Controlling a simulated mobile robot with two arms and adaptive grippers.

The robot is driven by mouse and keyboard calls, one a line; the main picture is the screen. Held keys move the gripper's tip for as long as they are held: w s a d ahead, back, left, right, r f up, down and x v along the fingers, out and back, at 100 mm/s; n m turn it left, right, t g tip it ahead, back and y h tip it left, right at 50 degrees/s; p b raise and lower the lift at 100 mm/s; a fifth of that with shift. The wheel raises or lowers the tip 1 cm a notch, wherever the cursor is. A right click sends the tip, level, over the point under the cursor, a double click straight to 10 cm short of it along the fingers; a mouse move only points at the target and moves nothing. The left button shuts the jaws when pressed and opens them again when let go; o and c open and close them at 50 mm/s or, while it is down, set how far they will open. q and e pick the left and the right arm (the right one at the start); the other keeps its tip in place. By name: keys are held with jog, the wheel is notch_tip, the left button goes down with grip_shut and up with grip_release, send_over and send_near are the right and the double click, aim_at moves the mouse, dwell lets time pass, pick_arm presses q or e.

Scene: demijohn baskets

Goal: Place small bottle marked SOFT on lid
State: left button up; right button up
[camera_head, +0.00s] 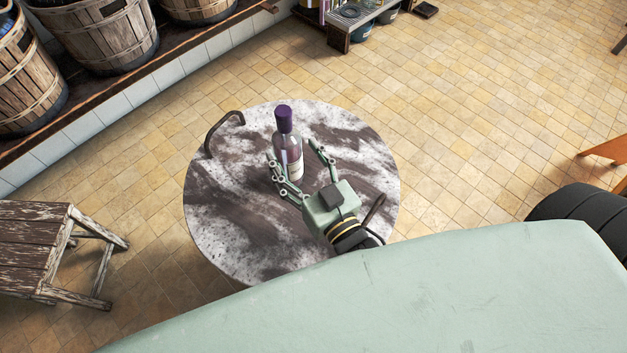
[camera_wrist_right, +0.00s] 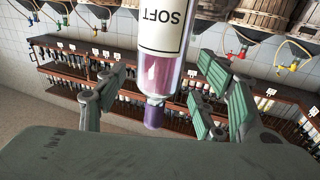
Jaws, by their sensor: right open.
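The small bottle (camera_head: 289,148) has a purple cap and a white label. It stands upright on the round grey-and-brown mottled lid (camera_head: 235,225), toward its far side. In the right wrist view the bottle (camera_wrist_right: 160,72) appears upside down, with SOFT readable on its label. My right gripper (camera_head: 292,150) is open, with one finger on each side of the bottle. In the wrist view its fingers (camera_wrist_right: 163,68) stand apart from the glass. The bottle's lower part is partly hidden by a finger in the head view. My left gripper is not in view.
A curved dark handle (camera_head: 222,125) rises at the lid's far left edge. Wooden baskets (camera_head: 105,38) stand on a ledge at the upper left. A worn wooden stool (camera_head: 35,235) is at the left. Tiled floor (camera_head: 460,120) is open to the right.

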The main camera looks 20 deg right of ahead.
jog(key=s+d+b, duration=0.1)
jog(key=s, duration=0.7)
jog(key=shift+s, duration=0.2)
jog(key=shift+f, duration=0.15)
